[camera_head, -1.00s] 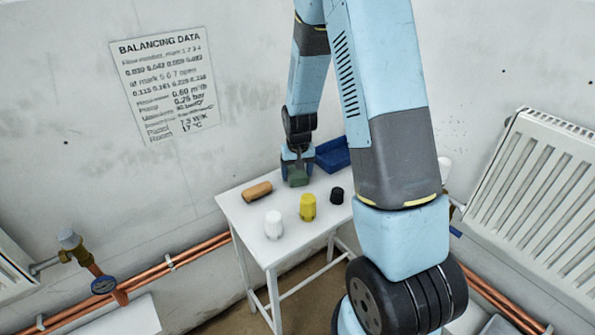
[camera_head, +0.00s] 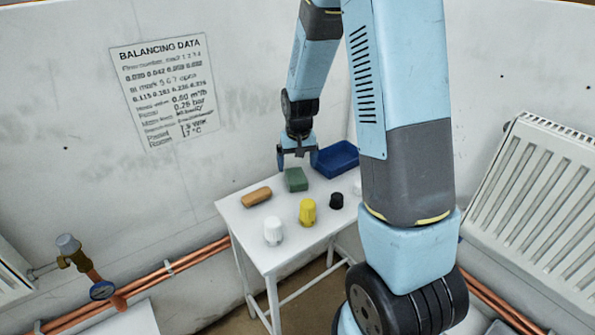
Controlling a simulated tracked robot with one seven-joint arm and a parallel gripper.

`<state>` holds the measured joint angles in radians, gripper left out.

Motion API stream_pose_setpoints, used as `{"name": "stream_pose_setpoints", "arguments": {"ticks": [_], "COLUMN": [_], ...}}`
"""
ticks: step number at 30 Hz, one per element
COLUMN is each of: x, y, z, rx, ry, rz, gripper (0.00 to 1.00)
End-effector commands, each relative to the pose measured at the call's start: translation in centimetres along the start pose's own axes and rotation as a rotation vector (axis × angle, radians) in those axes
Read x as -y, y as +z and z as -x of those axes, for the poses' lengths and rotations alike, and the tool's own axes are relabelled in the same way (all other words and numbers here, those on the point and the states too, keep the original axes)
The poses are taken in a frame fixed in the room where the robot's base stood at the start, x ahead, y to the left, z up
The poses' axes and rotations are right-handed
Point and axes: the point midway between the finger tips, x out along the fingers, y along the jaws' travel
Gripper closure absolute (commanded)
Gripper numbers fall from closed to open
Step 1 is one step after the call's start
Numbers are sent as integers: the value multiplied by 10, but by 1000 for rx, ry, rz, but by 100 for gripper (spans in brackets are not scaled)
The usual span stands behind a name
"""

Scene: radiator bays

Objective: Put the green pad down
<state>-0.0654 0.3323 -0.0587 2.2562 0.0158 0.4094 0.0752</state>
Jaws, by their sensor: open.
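The green pad (camera_head: 296,180) is a small block resting on the white table (camera_head: 235,220), towards its back edge. My gripper (camera_head: 298,166) is open above and behind the pad, its two fingers spread apart. The pad stands clear of the fingers as far as this view shows.
A blue tray (camera_head: 336,160) stands at the back right of the table. An orange-brown block (camera_head: 256,197) lies left of the pad. A white knob (camera_head: 273,231), a yellow knob (camera_head: 308,212) and a black knob (camera_head: 336,201) stand in front. Copper pipes (camera_head: 190,262) run along the wall.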

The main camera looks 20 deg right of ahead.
Motion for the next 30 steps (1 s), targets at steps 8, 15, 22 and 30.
{"name": "stream_pose_setpoints", "arguments": {"ticks": [8, 15, 22, 30], "x": [0, 0, -2, -6], "y": [-1, 0, 14, 53], "z": [41, 58, 102, 176], "rx": [-3, -3, -43, -118], "ry": [0, 0, -10, -25], "rz": [2, 1, 6, 22], "gripper": [5, 5, 5, 5]}}
